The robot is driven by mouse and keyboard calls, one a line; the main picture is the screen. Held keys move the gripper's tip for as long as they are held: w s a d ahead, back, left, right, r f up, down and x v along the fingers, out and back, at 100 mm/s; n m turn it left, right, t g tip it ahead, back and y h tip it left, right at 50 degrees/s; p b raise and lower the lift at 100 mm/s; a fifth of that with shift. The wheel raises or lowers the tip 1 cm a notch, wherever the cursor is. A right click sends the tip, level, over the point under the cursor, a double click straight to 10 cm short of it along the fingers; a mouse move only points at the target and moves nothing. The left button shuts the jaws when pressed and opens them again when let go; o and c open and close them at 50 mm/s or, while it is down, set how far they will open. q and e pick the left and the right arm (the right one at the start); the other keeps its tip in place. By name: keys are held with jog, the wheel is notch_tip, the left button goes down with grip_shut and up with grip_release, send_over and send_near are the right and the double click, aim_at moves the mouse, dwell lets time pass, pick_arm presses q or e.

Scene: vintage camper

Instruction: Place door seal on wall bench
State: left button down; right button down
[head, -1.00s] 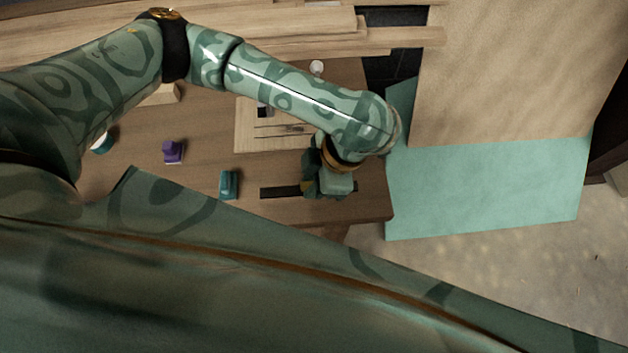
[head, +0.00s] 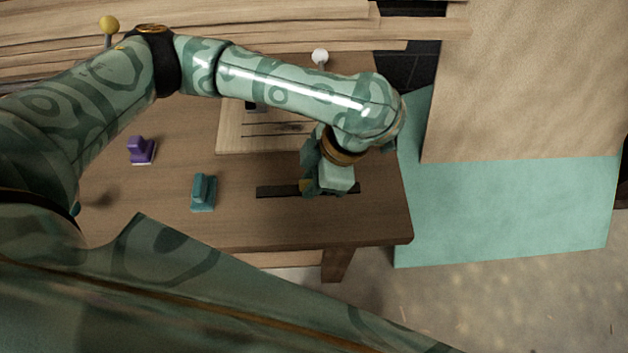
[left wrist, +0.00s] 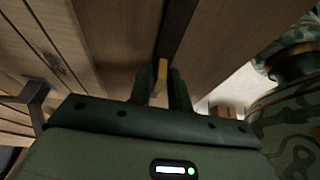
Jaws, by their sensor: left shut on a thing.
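The door seal looks like a long thin black strip (head: 277,192), lying across the picture over the brown wooden bench top (head: 240,228), which I take for the wall bench. My left gripper (head: 318,190) is shut on the strip's middle, which it hides. Whether the strip touches the wood I cannot tell. In the left wrist view, the left gripper's two dark fingers (left wrist: 163,88) have a small yellow piece between them, and the dark strip (left wrist: 177,38) runs away beyond them. My right gripper is out of view.
A teal block-shaped item (head: 203,193) and a purple one (head: 141,150) stand left of the strip. A pale wooden board (head: 228,132) lies behind it. The bench's right edge is near, with a turquoise panel (head: 500,215) beyond. The bench front is clear.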

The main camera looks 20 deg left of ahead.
pick_arm(q)
jog(key=shift+r, duration=0.15)
jog(key=c, duration=1.3)
grip_release()
jog(key=p+v, duration=0.4)
jog(key=v, duration=0.8)
jog(key=shift+p, duration=0.3)
